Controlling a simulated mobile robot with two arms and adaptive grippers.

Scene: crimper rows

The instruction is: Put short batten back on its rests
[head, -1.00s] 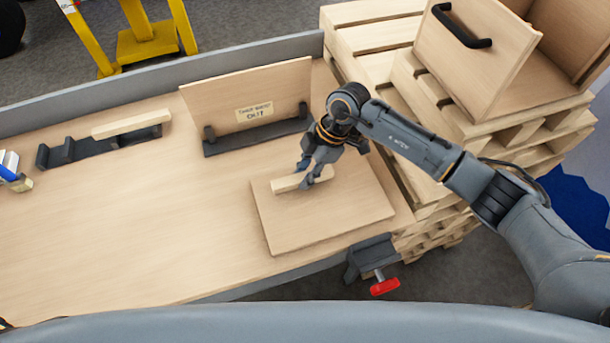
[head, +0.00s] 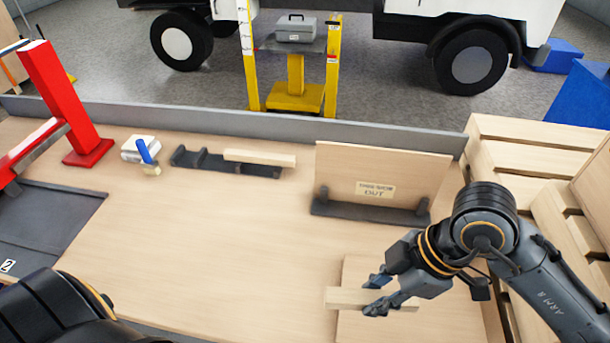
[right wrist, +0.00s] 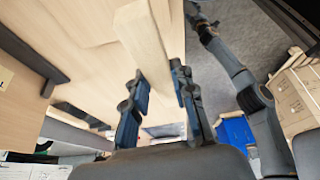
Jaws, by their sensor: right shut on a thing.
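My right gripper (head: 377,294) is shut on a pale wooden batten (head: 345,298), seemingly the short batten. The batten lies across the picture, and its left end sticks out past the left edge of the flat wooden board (head: 360,270) below. In the right wrist view the batten (right wrist: 145,40) runs between the two fingers (right wrist: 160,85). I cannot tell how high it is above the board. A dark rest rack (head: 200,161) stands at the back of the bench, with another pale batten (head: 260,158) on its right part. The left part of the rack is bare. My left gripper is out of view.
An upright wooden panel (head: 400,165) with a label stands in a dark holder (head: 350,208) right of the rack. A blue-handled tool (head: 147,154) and a red stand (head: 75,110) are at the left. The bench middle (head: 210,240) is clear. Pallets (head: 520,150) are at the right.

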